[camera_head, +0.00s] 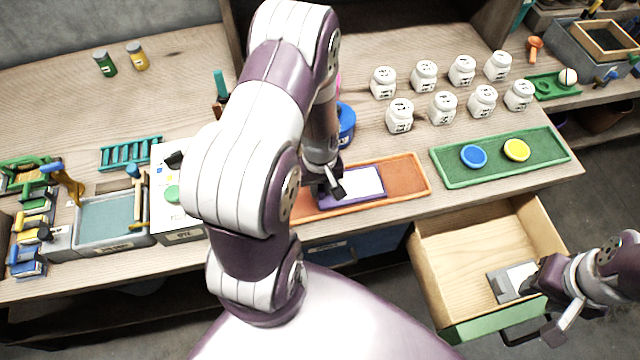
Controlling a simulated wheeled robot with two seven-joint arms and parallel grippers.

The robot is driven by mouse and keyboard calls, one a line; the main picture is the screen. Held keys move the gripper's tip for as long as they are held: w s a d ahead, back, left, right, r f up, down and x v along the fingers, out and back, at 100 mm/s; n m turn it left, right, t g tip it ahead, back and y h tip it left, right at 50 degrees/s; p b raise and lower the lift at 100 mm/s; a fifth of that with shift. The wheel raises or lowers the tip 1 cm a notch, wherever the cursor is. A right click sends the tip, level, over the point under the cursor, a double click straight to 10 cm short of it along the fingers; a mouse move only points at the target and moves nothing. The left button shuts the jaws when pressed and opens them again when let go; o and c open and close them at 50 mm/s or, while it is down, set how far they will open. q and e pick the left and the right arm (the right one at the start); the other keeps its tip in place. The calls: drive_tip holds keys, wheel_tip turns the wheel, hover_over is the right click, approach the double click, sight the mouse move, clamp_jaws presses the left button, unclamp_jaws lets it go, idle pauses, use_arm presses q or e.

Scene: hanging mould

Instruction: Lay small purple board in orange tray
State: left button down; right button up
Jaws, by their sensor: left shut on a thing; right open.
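The small purple board (362,187), with a pale top, is over the orange tray (408,178) on the bench. My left gripper (331,190) is shut on the board's left end. I cannot tell whether the board touches the tray floor. My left arm hides the tray's left part. My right gripper (532,297) is open at the lower right, over the open drawer (470,250), close to a grey piece with a white top (512,281) lying in it.
A green tray (500,157) with a blue disc (473,156) and a yellow disc (516,150) lies right of the orange tray. Several white jars (443,107) stand behind. A blue container (346,125) is partly hidden by my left arm.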

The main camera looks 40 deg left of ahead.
use_arm(q)
drive_tip(key=c, duration=0.9)
unclamp_jaws()
wheel_tip(320, 180, up, 13)
drive_tip(key=shift+f, duration=0.15)
